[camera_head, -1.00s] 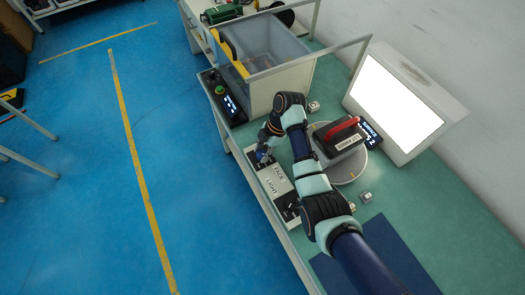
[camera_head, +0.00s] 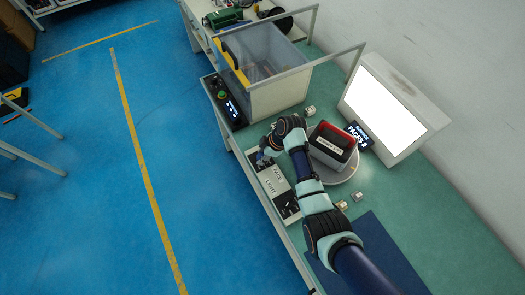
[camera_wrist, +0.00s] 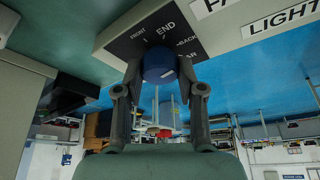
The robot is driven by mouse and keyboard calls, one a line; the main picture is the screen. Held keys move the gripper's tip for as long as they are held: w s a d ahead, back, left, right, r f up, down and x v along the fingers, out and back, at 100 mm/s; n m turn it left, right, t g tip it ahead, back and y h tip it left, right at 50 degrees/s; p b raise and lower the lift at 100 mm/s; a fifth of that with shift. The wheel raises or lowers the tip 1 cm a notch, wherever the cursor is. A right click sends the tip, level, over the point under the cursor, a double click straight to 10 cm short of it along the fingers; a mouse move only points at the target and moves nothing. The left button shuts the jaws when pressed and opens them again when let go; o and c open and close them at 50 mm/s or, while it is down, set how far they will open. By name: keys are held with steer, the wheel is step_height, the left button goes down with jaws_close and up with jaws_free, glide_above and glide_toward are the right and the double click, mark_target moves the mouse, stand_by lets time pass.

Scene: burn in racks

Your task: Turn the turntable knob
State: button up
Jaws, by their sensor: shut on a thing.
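The blue turntable knob (camera_wrist: 158,66) is on a dark panel with printed positions, of which FRONT, END and BACK can be read, in the wrist view. My gripper (camera_wrist: 160,78) is shut on the knob, with one finger on each side. In the head view my gripper (camera_head: 264,157) is small and partly hidden at the end of the white control box (camera_head: 274,183), which has labels along its top. The round grey turntable (camera_head: 345,176) carries a dark box with a red top (camera_head: 333,140) and a white label.
A lit white screen (camera_head: 385,100) stands behind the turntable, with a small dark display (camera_head: 360,135) reading FACES. A clear-sided bin (camera_head: 262,70) and a black console (camera_head: 223,100) are to the left. Small metal blocks (camera_head: 357,196) and a dark blue mat (camera_head: 385,255) lie nearby.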

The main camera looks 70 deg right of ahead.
steer(key=shift+r+m+h+p, duration=0.1)
steer(key=shift+m+h+p, duration=0.3)
steer(key=shift+m+p, duration=0.55)
steer(key=shift+m, duration=0.25)
steer(key=o, duration=1.1)
steer(key=v, duration=1.2)
steer(key=shift+s+a, duration=0.15)
